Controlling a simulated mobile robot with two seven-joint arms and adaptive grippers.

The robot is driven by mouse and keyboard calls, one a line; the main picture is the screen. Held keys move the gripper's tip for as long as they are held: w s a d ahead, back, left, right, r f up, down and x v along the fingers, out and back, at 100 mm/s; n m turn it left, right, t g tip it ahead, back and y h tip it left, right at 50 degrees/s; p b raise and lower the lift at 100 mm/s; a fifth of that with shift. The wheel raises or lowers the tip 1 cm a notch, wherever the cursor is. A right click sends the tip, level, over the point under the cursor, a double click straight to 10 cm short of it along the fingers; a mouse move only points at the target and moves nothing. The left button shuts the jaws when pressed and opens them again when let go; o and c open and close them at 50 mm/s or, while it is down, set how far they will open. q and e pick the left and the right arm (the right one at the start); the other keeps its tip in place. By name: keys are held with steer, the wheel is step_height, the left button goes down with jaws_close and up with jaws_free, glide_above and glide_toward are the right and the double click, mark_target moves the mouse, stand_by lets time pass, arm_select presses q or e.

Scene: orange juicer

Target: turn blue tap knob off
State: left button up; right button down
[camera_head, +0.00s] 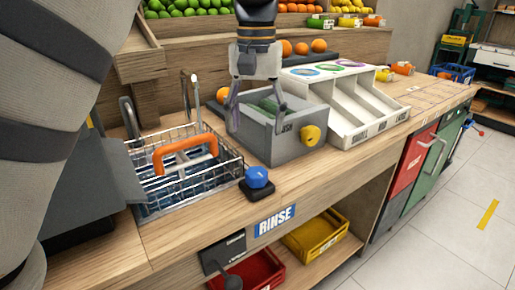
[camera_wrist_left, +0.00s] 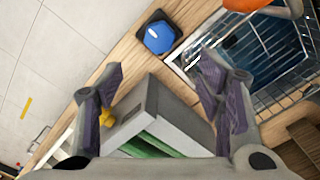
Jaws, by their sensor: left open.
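The blue tap knob (camera_head: 257,178) sits on a small black base at the front edge of the wooden counter, beside the wire basket. It also shows at the top of the left wrist view (camera_wrist_left: 158,38). My left gripper (camera_head: 256,108) is open over the grey box marked with a wash label, behind the knob and apart from it. In the left wrist view its two purple-padded fingers (camera_wrist_left: 162,78) are spread wide, with the knob beyond their tips. Nothing is held between them. A thin upright spout (camera_head: 196,98) rises behind the basket. My right gripper does not show.
The grey box (camera_head: 280,147) with a yellow knob (camera_head: 311,135) and green contents stands right of the blue knob. The wire basket (camera_head: 190,175) with an orange handle (camera_head: 185,152) is at left. A white divided tray (camera_head: 372,105) stands farther right. Yellow (camera_head: 316,236) and red bins sit below.

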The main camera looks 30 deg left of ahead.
mark_target(256, 171)
arm_select(q)
steer(key=f, duration=1.1)
steer(key=shift+s+d+f, duration=0.15)
steer(key=shift+s+f, duration=0.1)
steer(key=shift+f, duration=0.05)
steer(key=shift+c, duration=0.6)
steer(key=c, duration=1)
